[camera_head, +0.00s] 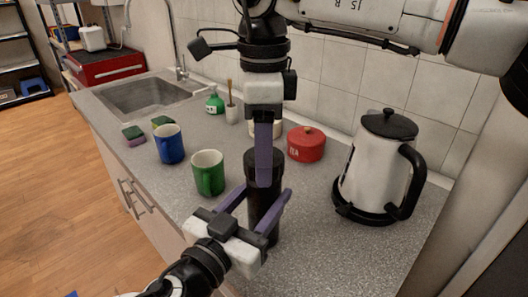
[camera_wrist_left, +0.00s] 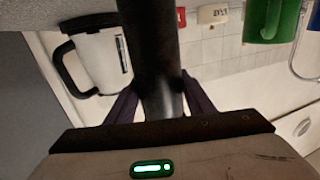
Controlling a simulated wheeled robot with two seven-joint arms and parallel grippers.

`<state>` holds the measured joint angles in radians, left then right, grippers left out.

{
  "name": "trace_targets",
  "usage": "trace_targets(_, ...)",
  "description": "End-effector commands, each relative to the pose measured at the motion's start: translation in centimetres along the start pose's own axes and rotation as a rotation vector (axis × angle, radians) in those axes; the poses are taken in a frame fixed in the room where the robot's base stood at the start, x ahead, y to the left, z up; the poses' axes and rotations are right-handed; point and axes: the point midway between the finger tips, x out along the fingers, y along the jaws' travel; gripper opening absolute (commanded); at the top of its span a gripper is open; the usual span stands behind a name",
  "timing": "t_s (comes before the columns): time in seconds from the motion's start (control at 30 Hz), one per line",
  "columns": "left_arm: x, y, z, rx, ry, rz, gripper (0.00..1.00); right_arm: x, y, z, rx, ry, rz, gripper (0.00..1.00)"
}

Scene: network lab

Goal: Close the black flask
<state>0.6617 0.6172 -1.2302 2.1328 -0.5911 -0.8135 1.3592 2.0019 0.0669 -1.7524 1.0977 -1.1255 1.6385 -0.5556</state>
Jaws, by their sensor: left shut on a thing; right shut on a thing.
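The black flask (camera_head: 264,215) stands upright near the counter's front, in the middle of the head view. My left gripper (camera_head: 262,200) is shut on its body from the front left, one purple finger on each side. The flask also fills the middle of the left wrist view (camera_wrist_left: 152,45), between the left fingers. My right gripper (camera_head: 264,172) points straight down from above and is shut at the flask's top, its purple finger covering part of the dark upper end. The right gripper hides whether the cap is separate or seated.
A green mug (camera_head: 208,174) and a blue mug (camera_head: 169,144) stand left of the flask. A red tin (camera_head: 306,144) is behind it, and a white kettle (camera_head: 372,170) with a black handle is to the right. The counter (camera_head: 318,255) right of the flask is clear.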

Motion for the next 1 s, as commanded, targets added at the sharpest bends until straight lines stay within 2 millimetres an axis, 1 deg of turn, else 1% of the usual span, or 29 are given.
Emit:
trace_targets(0.07, 0.0, 0.0, 0.1, 0.0, -0.003, 0.001, 0.0, 0.0, 0.0, 0.0, 0.0, 0.0, -0.001, 0.26)
trace_targets(0.1, 0.0, 0.0, 0.1, 0.0, -0.003, 0.001, 0.0, 0.0, 0.0, 0.0, 0.0, 0.0, -0.001, 0.56)
trace_targets(0.17, 0.0, 0.0, 0.1, 0.0, -0.003, 0.001, 0.0, 0.0, 0.0, 0.0, 0.0, 0.0, -0.001, 0.67)
trace_targets(0.2, 0.0, 0.0, 0.1, 0.0, -0.003, 0.001, 0.0, 0.0, 0.0, 0.0, 0.0, 0.0, -0.001, 0.73)
trace_targets(0.23, 0.0, 0.0, 0.1, 0.0, -0.003, 0.001, 0.0, 0.0, 0.0, 0.0, 0.0, 0.0, -0.001, 0.75)
trace_targets(0.5, 0.0, 0.0, 0.1, 0.0, -0.003, 0.0, 0.0, -0.1, 0.0, 0.0, 0.0, -0.001, -0.001, 0.75)
trace_targets(0.57, 0.0, 0.0, 0.1, 0.0, -0.003, 0.0, 0.0, -0.4, 0.0, 0.0, 0.0, -0.001, -0.002, 0.75)
trace_targets(0.63, 0.0, 0.0, 0.1, 0.0, -0.003, 0.0, 0.0, -1.1, -0.1, 0.1, 0.0, -0.002, -0.003, 0.75)
trace_targets(0.77, 0.0, 0.0, 0.1, 0.0, -0.003, 0.0, 0.0, -3.4, -0.1, 0.1, 0.0, -0.003, -0.004, 0.75)
trace_targets(1.0, 0.0, 0.0, 0.1, 0.0, -0.003, 0.0, 0.0, -8.7, 0.0, 0.1, 0.0, -0.002, -0.004, 0.75)
